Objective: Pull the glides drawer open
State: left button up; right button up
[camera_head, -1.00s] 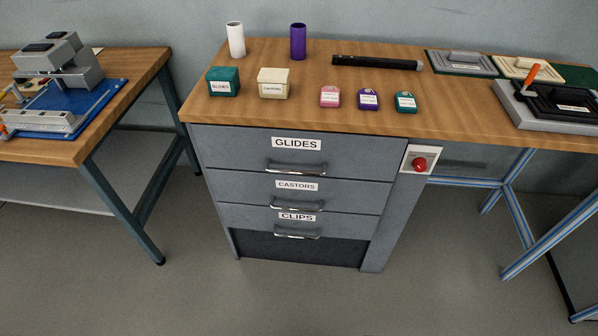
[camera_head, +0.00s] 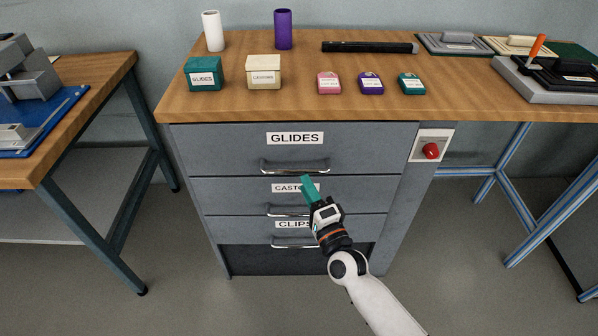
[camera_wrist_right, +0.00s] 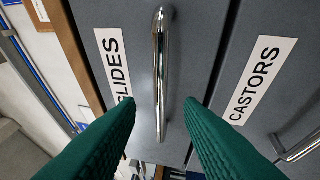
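The glides drawer (camera_head: 230,146) is the top drawer of the grey cabinet, flush with its front, with a white GLIDES label. Its chrome bar handle (camera_head: 295,168) runs across below the label. In the right wrist view the handle (camera_wrist_right: 160,80) stands ahead, between the two green fingers in the picture. My right gripper (camera_head: 308,188) is in front of the cabinet, just below the handle in the head view. In the wrist view the right gripper (camera_wrist_right: 160,130) is open, its fingers wide apart; I see no contact with the handle. My left gripper is not in view.
The castors drawer (camera_head: 230,195) and clips drawer (camera_head: 222,229) sit below, both shut. A red button (camera_head: 431,151) is on the panel at right. Boxes, cylinders and small cases stand on the wooden top (camera_head: 300,103). Floor is free before the cabinet.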

aim_at(299, 170)
jog(key=x, duration=0.5)
jog(key=shift+w+a, duration=0.15)
jog(key=shift+w, duration=0.2)
grip_shut()
